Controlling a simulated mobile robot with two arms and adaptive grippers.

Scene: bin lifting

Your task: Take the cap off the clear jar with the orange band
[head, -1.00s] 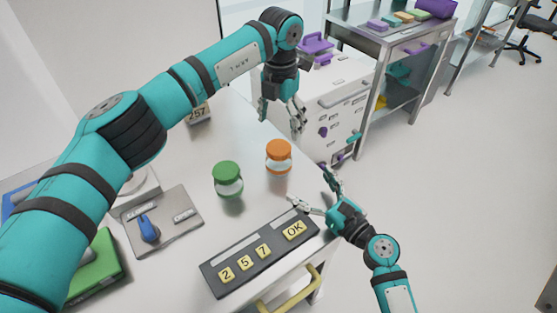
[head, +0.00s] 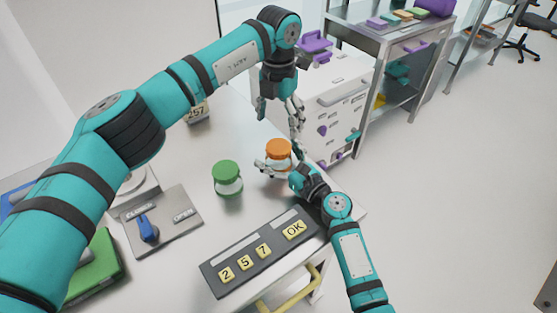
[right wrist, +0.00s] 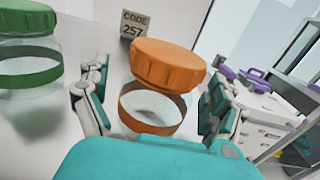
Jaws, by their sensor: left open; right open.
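The clear jar with the orange band (right wrist: 152,112) stands upright on the table with its orange cap (right wrist: 168,64) on. In the head view the orange cap (head: 278,147) also shows, with part of the jar hidden by my right gripper. My right gripper (head: 278,168) is open, its fingers on either side of the jar; in the right wrist view its fingers (right wrist: 155,105) flank the jar. I cannot tell whether they touch it. My left gripper (head: 279,118) is open and empty, pointing down above and behind the orange cap.
A second jar with a green cap (head: 226,172) stands to the left of the orange one. A keypad panel (head: 258,256) lies at the table's front edge. A grey plate with a blue lever (head: 148,229) is at the left. A white drawer cabinet (head: 340,105) stands behind.

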